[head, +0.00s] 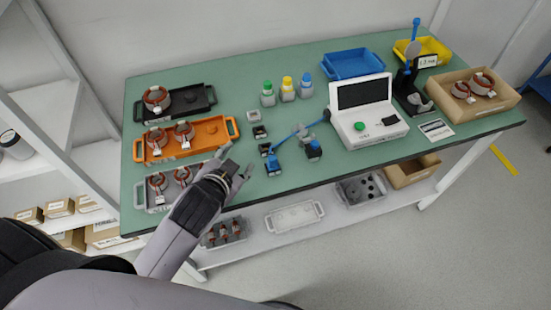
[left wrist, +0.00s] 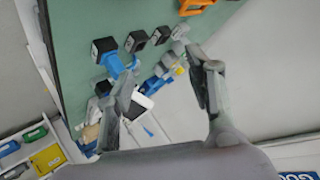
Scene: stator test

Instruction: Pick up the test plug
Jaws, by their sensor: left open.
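I take the test plug to be the blue and black piece (head: 272,164) near the table's front edge in the head view. A blue bar or cable runs from near it up toward the tester. Blue parts beside a dark block also show in the left wrist view (left wrist: 115,65), partly behind a finger. My left gripper (head: 237,161) is open and empty, left of the blue piece and apart from it. My right gripper is not in view.
The white tester (head: 365,127) stands to the right. Three bottles (head: 287,90) and small dark blocks (head: 260,132) are behind the blue pieces. An orange tray (head: 218,129) and a grey tray (head: 140,197) with copper-wound stators lie left of the gripper.

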